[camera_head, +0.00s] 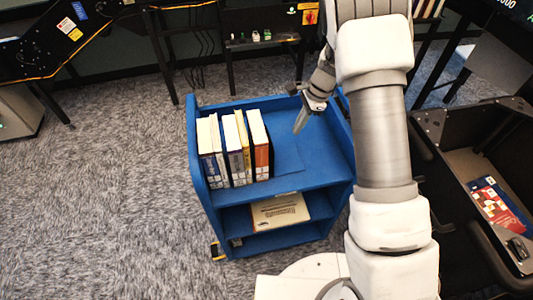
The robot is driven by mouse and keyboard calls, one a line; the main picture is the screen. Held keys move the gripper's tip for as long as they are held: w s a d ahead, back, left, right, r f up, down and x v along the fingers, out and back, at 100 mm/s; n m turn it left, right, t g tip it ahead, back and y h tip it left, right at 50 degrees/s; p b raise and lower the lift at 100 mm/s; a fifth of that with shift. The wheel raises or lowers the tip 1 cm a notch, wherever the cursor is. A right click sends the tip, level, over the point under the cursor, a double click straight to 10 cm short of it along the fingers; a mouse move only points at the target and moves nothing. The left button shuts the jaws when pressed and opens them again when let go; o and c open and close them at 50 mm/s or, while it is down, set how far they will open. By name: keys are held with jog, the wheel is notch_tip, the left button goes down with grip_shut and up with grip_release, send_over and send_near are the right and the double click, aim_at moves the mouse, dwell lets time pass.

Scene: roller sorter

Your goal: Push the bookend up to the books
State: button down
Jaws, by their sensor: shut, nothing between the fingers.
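A row of several upright books (232,150) stands on the top shelf of the blue cart (330,172), toward its left side. The rightmost book has an orange spine (261,158). A flat blue plate (286,158) right of this book looks like the base of the bookend. A thin dark upright strip shows against the orange book; I cannot tell whether it is the bookend's upright or shadow. My gripper (300,126) is shut and empty, pointing down over the right part of the shelf, to the right of the books and apart from them.
The cart's raised left side (194,150) and back edge bound the shelf. A lower shelf holds a pale book (280,210). A dark bin (458,160) with a red and blue book (500,205) stands at the right. Carpet (110,190) at the left is clear.

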aim_at(270, 151)
jog(key=shift+d+f, duration=0.1)
jog(key=shift+f, duration=0.05)
jog(key=x, duration=1)
jog(key=shift+s+f, duration=0.15)
jog(key=shift+f, duration=0.05)
jog(key=a, duration=0.2)
jog(key=shift+s+a+r+p, duration=0.25)
jog(key=shift+s+r+p, duration=0.05)
jog(key=shift+p, duration=0.05)
jog(key=shift+s+a, duration=0.2)
jog(key=shift+a, duration=0.45)
jog(key=shift+s+a, duration=0.25)
jog(key=shift+a, duration=0.65)
jog(key=shift+d, duration=0.1)
